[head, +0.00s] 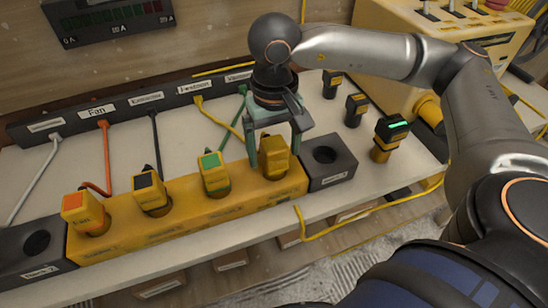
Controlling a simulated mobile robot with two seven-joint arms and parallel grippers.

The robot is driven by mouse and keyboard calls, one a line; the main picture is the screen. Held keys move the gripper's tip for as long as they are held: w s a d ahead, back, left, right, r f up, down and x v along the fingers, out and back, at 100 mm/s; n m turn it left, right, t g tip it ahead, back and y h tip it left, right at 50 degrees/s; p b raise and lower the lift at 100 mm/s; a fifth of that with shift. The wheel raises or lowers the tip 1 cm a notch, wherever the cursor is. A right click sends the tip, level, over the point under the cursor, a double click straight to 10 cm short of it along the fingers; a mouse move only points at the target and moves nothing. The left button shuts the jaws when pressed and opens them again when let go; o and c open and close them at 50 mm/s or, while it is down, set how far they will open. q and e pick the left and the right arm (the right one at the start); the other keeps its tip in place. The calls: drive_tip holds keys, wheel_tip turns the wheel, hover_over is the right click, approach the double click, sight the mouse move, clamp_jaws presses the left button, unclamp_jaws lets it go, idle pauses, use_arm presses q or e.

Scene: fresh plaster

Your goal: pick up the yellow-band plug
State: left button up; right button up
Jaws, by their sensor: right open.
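The yellow-band plug (275,165) stands in the right-hand socket of the yellow power strip (185,222). A yellow cord runs behind it toward the labelled back rail. My right gripper (273,155) is open, pointing down over this plug, with one finger on its left and one on its right. I cannot tell whether the fingers touch it. The green-topped plug (211,164), black-topped plug (149,188) and orange-topped plug (84,208) stand in the same strip to the left. My left gripper is not in view.
A dark single socket block (328,160) sits right of the strip, and another (30,248) at its left end. Black-and-yellow adapters, one with a green light (390,135), stand to the right. A yellow machine (450,35) stands behind. The shelf's front edge is close to the strip.

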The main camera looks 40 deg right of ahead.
clamp_jaws()
idle(0.6)
drive_tip(key=shift+r, duration=0.1)
